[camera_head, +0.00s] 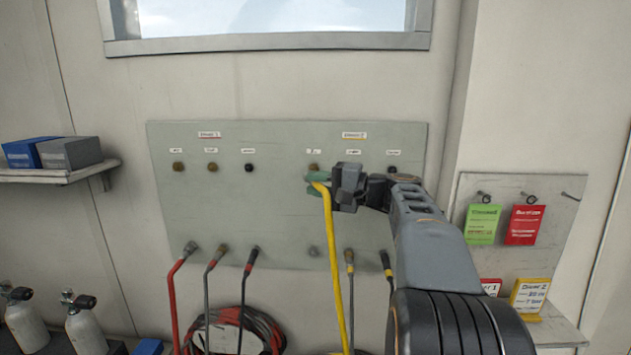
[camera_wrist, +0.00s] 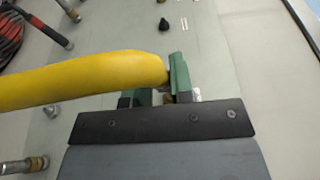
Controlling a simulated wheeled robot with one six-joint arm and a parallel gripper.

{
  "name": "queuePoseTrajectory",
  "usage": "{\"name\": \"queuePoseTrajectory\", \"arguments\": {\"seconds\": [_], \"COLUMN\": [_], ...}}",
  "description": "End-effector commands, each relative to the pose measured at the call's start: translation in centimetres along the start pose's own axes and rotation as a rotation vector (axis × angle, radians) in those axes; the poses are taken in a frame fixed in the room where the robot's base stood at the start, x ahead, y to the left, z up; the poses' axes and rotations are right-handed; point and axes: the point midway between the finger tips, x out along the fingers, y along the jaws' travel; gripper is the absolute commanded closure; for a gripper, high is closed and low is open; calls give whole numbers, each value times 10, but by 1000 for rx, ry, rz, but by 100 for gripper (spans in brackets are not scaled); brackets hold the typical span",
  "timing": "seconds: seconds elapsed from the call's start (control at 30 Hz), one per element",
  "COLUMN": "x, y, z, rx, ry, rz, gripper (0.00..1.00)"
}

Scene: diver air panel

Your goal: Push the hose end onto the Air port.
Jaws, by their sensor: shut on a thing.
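The yellow hose (camera_head: 330,250) rises from below to the panel and bends over at its top, where my gripper (camera_head: 318,184) is shut on it. In the wrist view the thick yellow hose (camera_wrist: 85,80) runs in from the left to the green fingers of my gripper (camera_wrist: 165,88). The brass port (camera_head: 313,167) under the left label of the right-hand group shows just above the fingers. The hose's tip is mostly hidden by the fingers, so I cannot tell whether it touches the port.
The grey-green panel (camera_head: 285,205) carries more ports in a row, among them a dark one (camera_head: 250,167). Along its lower edge hang a red hose (camera_head: 175,300) and several dark hoses. A board with tags (camera_head: 482,224) stands right of my arm.

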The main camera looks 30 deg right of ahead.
Motion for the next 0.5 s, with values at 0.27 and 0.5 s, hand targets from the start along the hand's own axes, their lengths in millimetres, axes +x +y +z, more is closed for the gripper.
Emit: {"name": "queuePoseTrajectory", "arguments": {"seconds": [0.27,0.5], "x": [6,6], "y": [-3,0], "z": [-21,-20], "rx": [1,-1], "ry": [0,1], "rz": [0,0], "gripper": [100,100]}}
